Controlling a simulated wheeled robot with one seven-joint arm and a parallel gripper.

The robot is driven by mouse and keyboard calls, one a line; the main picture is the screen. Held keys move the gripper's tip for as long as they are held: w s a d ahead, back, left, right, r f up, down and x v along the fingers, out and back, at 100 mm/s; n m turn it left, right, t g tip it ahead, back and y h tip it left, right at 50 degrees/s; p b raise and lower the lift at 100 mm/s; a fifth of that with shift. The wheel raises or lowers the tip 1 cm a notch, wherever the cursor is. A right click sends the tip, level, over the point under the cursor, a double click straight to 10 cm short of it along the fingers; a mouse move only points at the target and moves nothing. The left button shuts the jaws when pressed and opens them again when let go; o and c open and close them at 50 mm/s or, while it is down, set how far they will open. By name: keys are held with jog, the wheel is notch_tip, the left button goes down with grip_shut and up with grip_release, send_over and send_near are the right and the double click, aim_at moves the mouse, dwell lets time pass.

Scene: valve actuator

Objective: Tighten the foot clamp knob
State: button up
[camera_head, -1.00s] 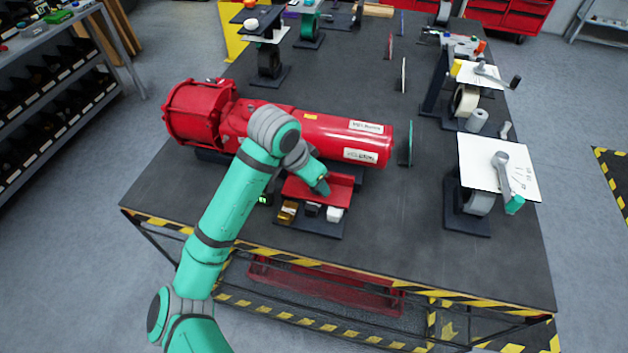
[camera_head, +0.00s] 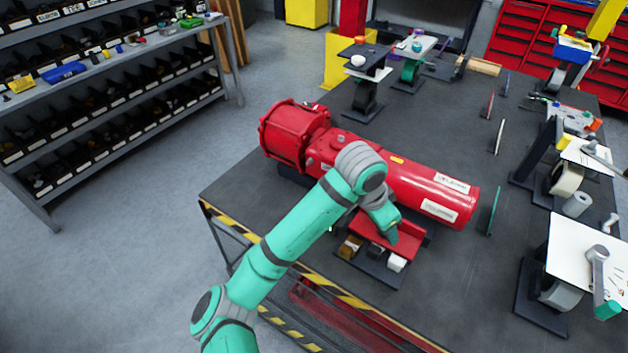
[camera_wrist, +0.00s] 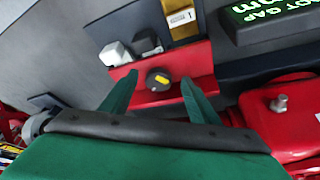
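The knob (camera_wrist: 158,79) is a round dark knob with a yellow pointer mark. It sits on a red plate (camera_wrist: 145,95) in the wrist view. My gripper (camera_wrist: 158,95) is open, with one green finger to each side of the knob and clear space between finger and knob. I cannot tell how deep the fingers reach. In the head view my gripper (camera_head: 388,226) is at the red bracket (camera_head: 402,245) in front of the large red actuator (camera_head: 410,185). The knob is hidden there.
A white block (camera_wrist: 115,53), a black block (camera_wrist: 147,42) and a yellow block (camera_wrist: 180,18) stand just beyond the red plate. A dark display (camera_wrist: 275,18) with green text is at upper right. Shelves with bins (camera_head: 120,105) stand left of the table.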

jog(key=shift+s+d, duration=0.15)
jog(key=shift+d, duration=0.25)
